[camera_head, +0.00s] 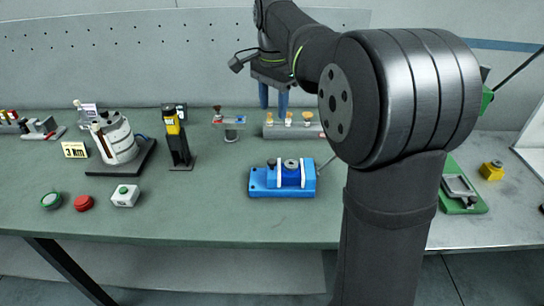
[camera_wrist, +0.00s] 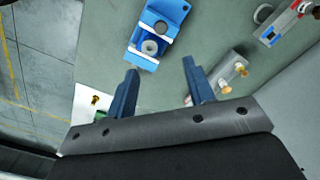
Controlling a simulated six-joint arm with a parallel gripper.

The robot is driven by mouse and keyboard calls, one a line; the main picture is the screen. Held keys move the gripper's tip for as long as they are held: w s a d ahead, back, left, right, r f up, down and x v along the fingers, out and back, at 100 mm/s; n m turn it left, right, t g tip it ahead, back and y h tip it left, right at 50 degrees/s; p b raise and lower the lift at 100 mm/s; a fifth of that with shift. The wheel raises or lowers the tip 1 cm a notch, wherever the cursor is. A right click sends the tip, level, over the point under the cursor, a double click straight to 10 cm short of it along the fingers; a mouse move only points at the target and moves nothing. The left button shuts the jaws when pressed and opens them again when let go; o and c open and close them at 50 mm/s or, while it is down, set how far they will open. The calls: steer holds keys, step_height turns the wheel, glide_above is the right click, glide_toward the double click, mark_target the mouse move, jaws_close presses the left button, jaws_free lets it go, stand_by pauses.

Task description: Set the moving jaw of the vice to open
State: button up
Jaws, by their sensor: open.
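The blue vice (camera_head: 262,183) sits on the green bench top near the middle of the head view. Two pale jaw strips stand up on it, with a grey round part (camera_head: 291,163) between them. A thin bar sticks out at its right end. The vice also shows at the top of the wrist view (camera_wrist: 172,10), where the grey round part lies between the white strips. My gripper (camera_head: 273,107) hangs above and behind the vice, fingers pointing down. In the wrist view its two blue fingers (camera_wrist: 160,66) are apart with nothing between them, clear of the vice.
A grey block with brass-coloured pegs (camera_head: 273,130) stands behind the vice. A small red-handled fixture (camera_head: 228,121) and a yellow-black device (camera_head: 174,135) are to the left. Buttons (camera_head: 83,203) lie front left. The bench around the vice's front and left is clear.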

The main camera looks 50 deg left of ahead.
mark_target(272, 161)
step_height(272, 161, down, 17)
steer(key=shift+s+f, duration=0.1)
stand_by(0.4)
steer(key=shift+c, duration=0.2)
